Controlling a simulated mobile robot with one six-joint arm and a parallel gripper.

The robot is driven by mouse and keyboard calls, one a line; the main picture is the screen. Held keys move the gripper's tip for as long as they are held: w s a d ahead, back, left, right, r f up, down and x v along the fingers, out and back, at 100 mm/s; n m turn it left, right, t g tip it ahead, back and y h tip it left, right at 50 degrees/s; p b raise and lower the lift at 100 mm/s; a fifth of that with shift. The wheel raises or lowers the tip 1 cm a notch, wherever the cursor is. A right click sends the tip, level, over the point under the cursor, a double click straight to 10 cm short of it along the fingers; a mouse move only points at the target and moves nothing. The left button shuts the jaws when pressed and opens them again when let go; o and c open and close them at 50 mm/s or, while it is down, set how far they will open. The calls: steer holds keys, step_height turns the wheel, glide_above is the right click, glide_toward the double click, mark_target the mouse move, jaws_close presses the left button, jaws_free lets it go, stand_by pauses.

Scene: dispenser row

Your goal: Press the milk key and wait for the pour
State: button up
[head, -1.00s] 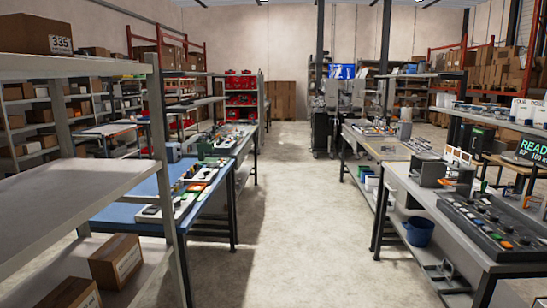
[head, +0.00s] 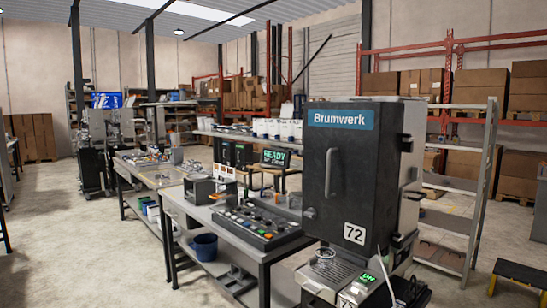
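A tall dark machine (head: 342,155) with a blue "Brumwerk" sign and a "72" label stands at the right in the head view. Its large front door has a vertical handle and looks closed. A small clear or metallic cup-like thing (head: 325,255) is at its foot, above a ridged tray. A small lit green display (head: 368,277) shows low on the right, beside a pale hose or cable. I cannot make out a key marked milk. My gripper is not in view.
A bench (head: 264,258) left of the machine carries a panel (head: 255,222) with several coloured buttons. A screen (head: 275,158) behind reads "READY". A blue bucket (head: 204,247) is on the lower shelf. The floor at the left (head: 90,250) is clear.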

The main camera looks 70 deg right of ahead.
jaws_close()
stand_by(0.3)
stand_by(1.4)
